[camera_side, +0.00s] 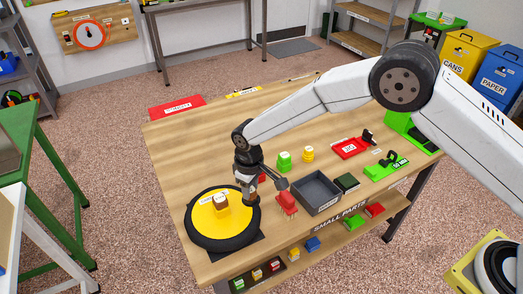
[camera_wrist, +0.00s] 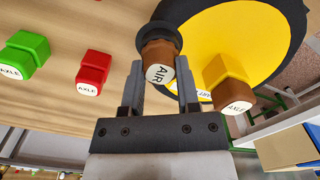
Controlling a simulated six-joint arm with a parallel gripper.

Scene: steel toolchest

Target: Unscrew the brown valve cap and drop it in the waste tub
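The brown valve cap (camera_wrist: 159,58), with a white end marked AIR, sits against a black stem (camera_wrist: 165,33) at the wheel's edge.
A second brown-topped yellow piece (camera_wrist: 231,88) stands on the hub close beside my gripper. Red (camera_wrist: 93,73) and green (camera_wrist: 25,55) pieces marked AXLE stand on the table. In the side view a red piece (camera_side: 287,203) stands between wheel and tub.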

